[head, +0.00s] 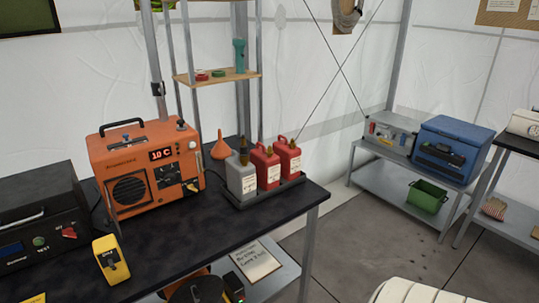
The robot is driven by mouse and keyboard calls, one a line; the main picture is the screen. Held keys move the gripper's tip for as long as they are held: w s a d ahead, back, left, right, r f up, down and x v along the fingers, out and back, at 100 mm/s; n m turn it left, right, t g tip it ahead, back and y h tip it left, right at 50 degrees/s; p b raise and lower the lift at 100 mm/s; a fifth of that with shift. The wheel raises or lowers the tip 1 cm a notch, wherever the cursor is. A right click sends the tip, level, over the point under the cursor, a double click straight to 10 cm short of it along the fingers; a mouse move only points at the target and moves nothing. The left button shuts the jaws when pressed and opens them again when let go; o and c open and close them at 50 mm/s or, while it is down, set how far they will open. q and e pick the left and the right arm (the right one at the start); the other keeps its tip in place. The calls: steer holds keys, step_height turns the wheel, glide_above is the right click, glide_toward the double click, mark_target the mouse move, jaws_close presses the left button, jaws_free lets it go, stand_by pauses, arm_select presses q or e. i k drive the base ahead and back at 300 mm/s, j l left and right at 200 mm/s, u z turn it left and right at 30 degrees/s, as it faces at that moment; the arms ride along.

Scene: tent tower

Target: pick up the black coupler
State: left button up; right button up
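I cannot make out a black coupler for certain anywhere in the head view. A dark round object (197,291) shows below the front edge of the black table (150,262), partly cut off by the bottom of the picture, but I cannot tell what it is. Neither of my grippers is in view.
On the table stand an orange heater-like unit (146,167), a black box (42,221), a yellow switch box (111,259), an orange funnel (220,147), and grey (241,180) and red jugs in a tray.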

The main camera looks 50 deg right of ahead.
mark_target(244, 153)
steer(key=z, duration=1.7)
